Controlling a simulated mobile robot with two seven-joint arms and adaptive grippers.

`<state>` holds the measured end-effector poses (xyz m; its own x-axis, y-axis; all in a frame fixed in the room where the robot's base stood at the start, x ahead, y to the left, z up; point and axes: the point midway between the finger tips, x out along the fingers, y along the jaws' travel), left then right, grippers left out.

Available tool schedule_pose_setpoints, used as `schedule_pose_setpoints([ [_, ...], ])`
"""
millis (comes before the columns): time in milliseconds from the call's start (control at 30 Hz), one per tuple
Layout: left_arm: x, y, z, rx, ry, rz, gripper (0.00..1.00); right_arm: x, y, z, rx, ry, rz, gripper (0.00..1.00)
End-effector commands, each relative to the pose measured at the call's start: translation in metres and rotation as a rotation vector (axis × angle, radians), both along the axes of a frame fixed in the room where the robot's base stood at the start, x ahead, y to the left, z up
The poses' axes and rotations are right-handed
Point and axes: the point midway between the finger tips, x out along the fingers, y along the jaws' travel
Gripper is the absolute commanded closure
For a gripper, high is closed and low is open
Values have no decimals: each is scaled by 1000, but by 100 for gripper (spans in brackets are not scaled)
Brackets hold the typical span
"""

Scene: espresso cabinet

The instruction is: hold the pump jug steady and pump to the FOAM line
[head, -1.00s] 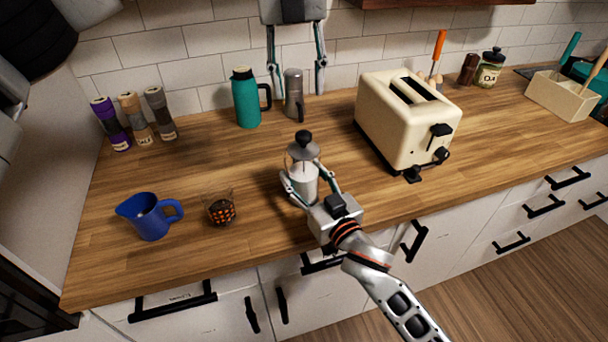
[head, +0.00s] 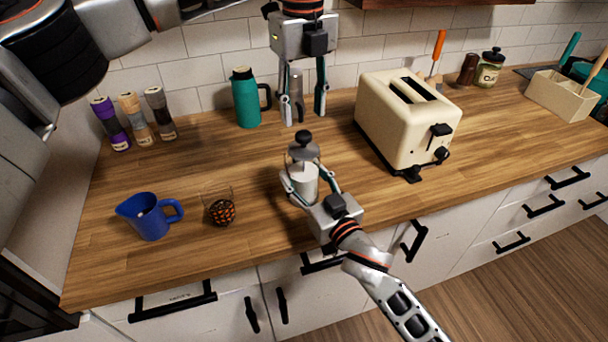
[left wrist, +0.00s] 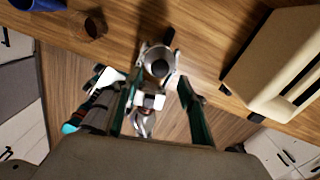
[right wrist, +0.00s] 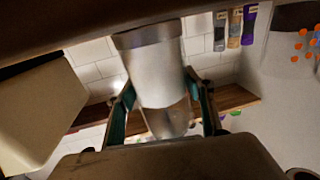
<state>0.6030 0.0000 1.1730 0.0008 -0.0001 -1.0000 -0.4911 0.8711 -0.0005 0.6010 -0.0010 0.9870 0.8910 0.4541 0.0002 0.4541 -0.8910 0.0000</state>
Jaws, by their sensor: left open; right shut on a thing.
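The pump jug (head: 303,184) stands upright on the wooden counter, with a pale body and a black knob (head: 304,137) on its lid. My right gripper (head: 306,176) is shut around its body from the front; the jug (right wrist: 158,78) also fills the middle of the right wrist view. My left gripper (head: 304,117) points down, open and empty, apart from the knob. In the left wrist view the knob (left wrist: 160,68) shows just beyond the fingertips, between them. I cannot make out the FOAM line or the level inside.
A cream toaster (head: 400,125) stands to the right. Bare counter surrounds the jug.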

Motion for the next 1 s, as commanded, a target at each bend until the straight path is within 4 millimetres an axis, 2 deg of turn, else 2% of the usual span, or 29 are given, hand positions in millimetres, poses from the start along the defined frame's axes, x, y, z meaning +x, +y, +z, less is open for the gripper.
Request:
schedule_pose_setpoints([
  [200,-1,0,-29,0,2,-1,59,0,0,0,0,1,0,83],
  [400,0,0,-44,-1,0,-1,59,0,0,0,0,1,0,83],
  [800,0,0,-49,0,-1,-1,59,0,0,0,0,1,0,83],
  [833,0,0,-49,0,-1,-1,61,0,0,0,0,1,0,83],
  [967,0,0,-49,0,-1,-1,95,0,0,0,0,1,0,83],
  [1000,0,0,-49,0,-1,-1,96,0,0,0,0,1,0,83],
])
